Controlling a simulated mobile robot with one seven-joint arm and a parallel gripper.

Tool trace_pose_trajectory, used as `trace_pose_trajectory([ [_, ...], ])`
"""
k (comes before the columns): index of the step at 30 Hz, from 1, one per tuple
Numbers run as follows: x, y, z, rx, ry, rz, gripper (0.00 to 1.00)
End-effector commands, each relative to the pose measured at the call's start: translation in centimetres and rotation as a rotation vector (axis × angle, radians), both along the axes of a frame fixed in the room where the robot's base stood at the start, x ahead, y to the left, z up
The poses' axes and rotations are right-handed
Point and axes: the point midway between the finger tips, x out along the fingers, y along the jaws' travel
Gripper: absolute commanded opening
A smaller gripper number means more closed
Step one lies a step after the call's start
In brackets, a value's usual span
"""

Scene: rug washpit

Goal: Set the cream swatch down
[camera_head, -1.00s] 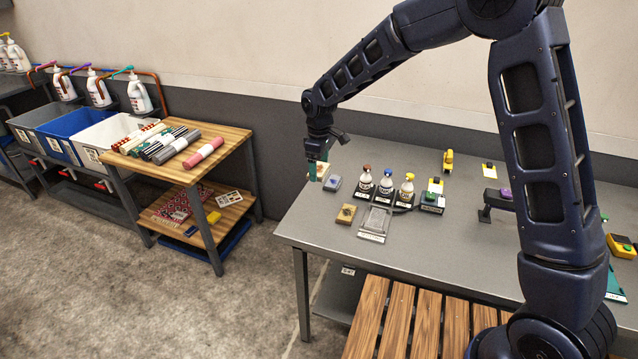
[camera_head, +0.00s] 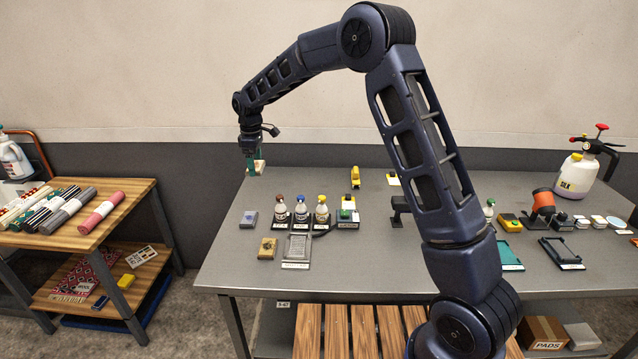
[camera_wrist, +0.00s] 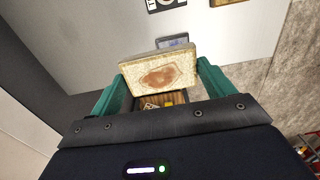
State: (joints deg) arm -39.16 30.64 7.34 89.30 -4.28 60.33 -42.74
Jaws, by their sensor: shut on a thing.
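My gripper (camera_head: 251,161) is over the far left corner of the grey metal table (camera_head: 225,262). It is shut on the cream swatch (camera_head: 258,167), a small cream block. In the wrist view the cream swatch (camera_wrist: 160,76) sits between the two green fingers and shows a reddish-brown stain on its face. The swatch looks close to the tabletop in the head view, but I cannot tell whether it touches.
A grey-blue block (camera_head: 249,219) and a tan block (camera_head: 267,248) lie nearer on the table. The tabletop around the far left corner is clear. A wooden shelf table (camera_head: 75,236) with rolled rugs stands at left.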

Motion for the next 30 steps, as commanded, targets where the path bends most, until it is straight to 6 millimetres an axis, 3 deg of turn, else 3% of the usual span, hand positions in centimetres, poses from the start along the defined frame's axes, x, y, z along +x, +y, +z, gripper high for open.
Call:
trace_pose_trajectory([
  [1,2.4,-1.1,0.0,0.001,-0.001,-0.007,0.58],
  [6,9.0,-4.6,0.0,0.001,-0.001,-0.007,0.58],
  [18,22.3,-15.4,-0.2,0.0,0.0,-0.007,0.58],
  [24,26.1,-19.7,-0.2,0.001,0.0,-0.006,0.58],
  [30,27.5,-21.5,-0.7,0.0,0.001,-0.004,0.58],
])
